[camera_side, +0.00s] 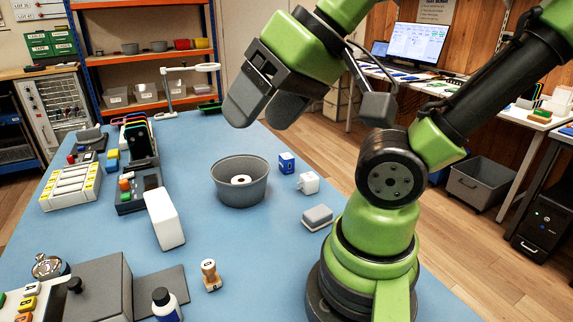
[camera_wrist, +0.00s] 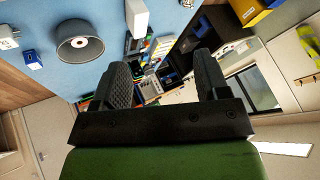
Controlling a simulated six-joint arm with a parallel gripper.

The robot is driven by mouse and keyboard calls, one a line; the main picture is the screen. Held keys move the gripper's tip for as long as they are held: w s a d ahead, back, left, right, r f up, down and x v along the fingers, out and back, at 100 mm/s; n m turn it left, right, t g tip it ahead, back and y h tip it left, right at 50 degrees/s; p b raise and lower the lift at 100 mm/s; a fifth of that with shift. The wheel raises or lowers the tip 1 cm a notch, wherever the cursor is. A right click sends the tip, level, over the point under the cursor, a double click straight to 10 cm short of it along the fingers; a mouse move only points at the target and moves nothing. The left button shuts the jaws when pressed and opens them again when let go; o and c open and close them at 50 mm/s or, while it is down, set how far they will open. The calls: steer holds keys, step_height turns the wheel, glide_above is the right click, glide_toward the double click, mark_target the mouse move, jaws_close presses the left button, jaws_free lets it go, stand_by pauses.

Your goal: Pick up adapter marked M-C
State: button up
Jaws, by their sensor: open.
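Two small blocks that look like adapters stand on the blue table right of the grey bowl: a blue one (camera_side: 287,162) and a white one (camera_side: 308,183). The blue one (camera_wrist: 34,61) and the white one (camera_wrist: 9,38) also show at the left of the wrist view. Their markings are too small to read, so I cannot tell which is M-C. My gripper (camera_side: 262,108) is open and empty, high above the table and tilted. In the wrist view my gripper (camera_wrist: 167,64) has nothing between its fingers.
The grey bowl (camera_side: 240,190) holds a round white thing. A grey-topped block (camera_side: 317,217) lies near my base. A white box (camera_side: 164,218), a wooden stamp (camera_side: 210,275) and a phone stand (camera_side: 140,148) are further left. The table's back middle is clear.

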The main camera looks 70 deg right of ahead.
steer(key=w+d+m+h, duration=0.2)
steer(key=w+d, duration=0.4)
steer(key=w, duration=0.2)
steer(key=m+g+h, duration=0.3)
steer(key=g, duration=0.1)
glide_toward(287, 157)
steer(key=w+f, duration=0.1)
steer(key=x, duration=0.4)
steer(key=shift+d+f, duration=0.25)
steer(key=shift+d, duration=0.1)
steer(key=shift+s+x, duration=0.1)
steer(key=shift+x, duration=1.3)
steer(key=shift+s+x, duration=0.15)
steer(key=shift+x, duration=1.25)
steer(key=shift+f, duration=0.1)
steer(key=c, duration=1)
